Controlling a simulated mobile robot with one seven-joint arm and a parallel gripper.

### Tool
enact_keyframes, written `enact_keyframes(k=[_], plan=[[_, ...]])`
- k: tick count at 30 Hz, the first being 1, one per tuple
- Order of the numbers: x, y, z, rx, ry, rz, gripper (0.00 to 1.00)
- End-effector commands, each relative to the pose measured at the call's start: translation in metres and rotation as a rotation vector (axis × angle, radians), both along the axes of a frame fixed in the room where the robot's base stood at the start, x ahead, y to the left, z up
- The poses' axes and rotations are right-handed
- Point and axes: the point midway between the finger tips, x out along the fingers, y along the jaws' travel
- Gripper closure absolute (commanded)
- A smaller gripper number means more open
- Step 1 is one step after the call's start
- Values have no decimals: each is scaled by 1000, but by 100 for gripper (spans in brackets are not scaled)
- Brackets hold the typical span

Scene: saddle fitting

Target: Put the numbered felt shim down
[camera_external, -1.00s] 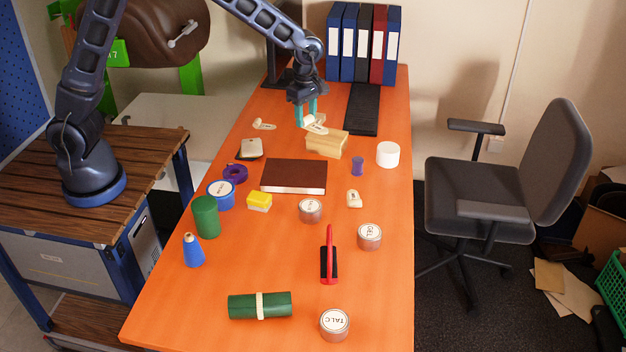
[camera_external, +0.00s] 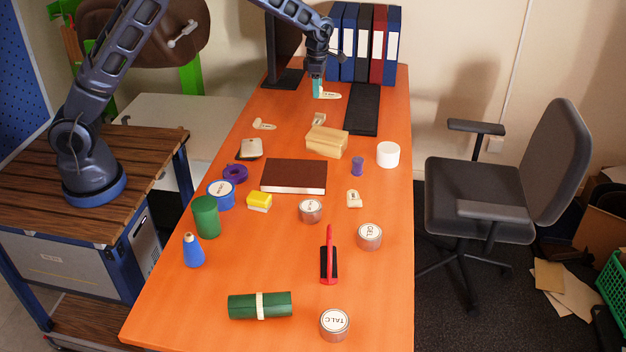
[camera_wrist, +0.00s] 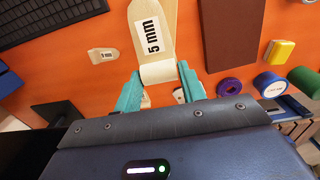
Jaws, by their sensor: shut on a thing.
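My gripper (camera_external: 318,92) is above the far end of the orange table, near the monitor and binders. In the wrist view my gripper (camera_wrist: 160,88) has its teal fingers shut on a pale felt shim (camera_wrist: 150,62) marked "5 mm". The shim sticks out from the fingers and is raised above the table. In the external view the held shim (camera_external: 331,96) shows as a small pale piece by the fingertips. Another pale shim (camera_external: 319,118) lies on the table beyond the wooden block; it also shows in the wrist view (camera_wrist: 102,55). A further pale shim (camera_external: 264,125) lies to its left.
A wooden block (camera_external: 327,142), a brown book (camera_external: 293,176) and a white cylinder (camera_external: 388,154) stand nearer. A black keyboard (camera_external: 362,109) lies right of the gripper, with binders (camera_external: 362,45) behind and a monitor (camera_external: 284,45) to the left. Bare orange table shows around the lying shims.

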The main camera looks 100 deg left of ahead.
Motion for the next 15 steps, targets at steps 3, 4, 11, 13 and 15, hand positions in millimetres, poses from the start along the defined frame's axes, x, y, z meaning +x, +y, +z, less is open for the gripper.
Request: enact_keyframes(k=[3,4,11,13,15], plan=[[0,0,-27,-1,2,0,81],[-1,0,-34,-1,2,0,81],[-1,0,-82,-1,3,-1,81],[0,0,-92,0,1,-2,81],[0,0,-100,0,1,-2,81]])
